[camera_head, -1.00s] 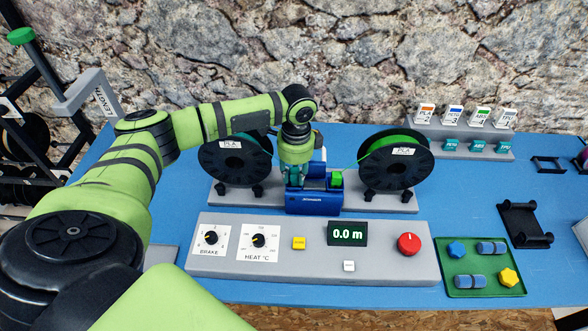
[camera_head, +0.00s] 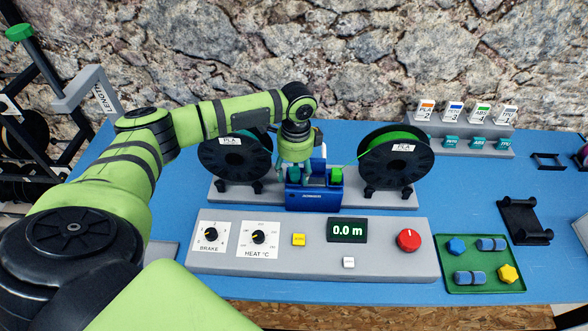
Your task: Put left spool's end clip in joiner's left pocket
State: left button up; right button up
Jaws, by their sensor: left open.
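The left spool (camera_head: 232,165) is black with teal filament and stands on the grey stand, partly behind my left arm. The blue joiner (camera_head: 314,201) sits between the two spools. A teal clip (camera_head: 294,174) shows at the joiner's left pocket; it is small and partly covered, so its exact seating is hard to tell. A green clip (camera_head: 337,174) sits at the joiner's right side. My left gripper (camera_head: 293,178) points down over the left pocket, its fingers open around the teal clip. My right gripper is not in view.
The right spool (camera_head: 412,160) with green filament stands right of the joiner. A grey control panel (camera_head: 385,262) with knobs, buttons and a display lies in front. A green tray (camera_head: 460,291) of small parts, a black holder (camera_head: 525,222) and a card rack (camera_head: 470,146) are at right.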

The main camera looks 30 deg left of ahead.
pick_arm(q)
notch_tip(320, 180, up, 12)
jog(key=shift+d, duration=0.15)
jog(key=shift+f, duration=0.1)
dwell(0.6)
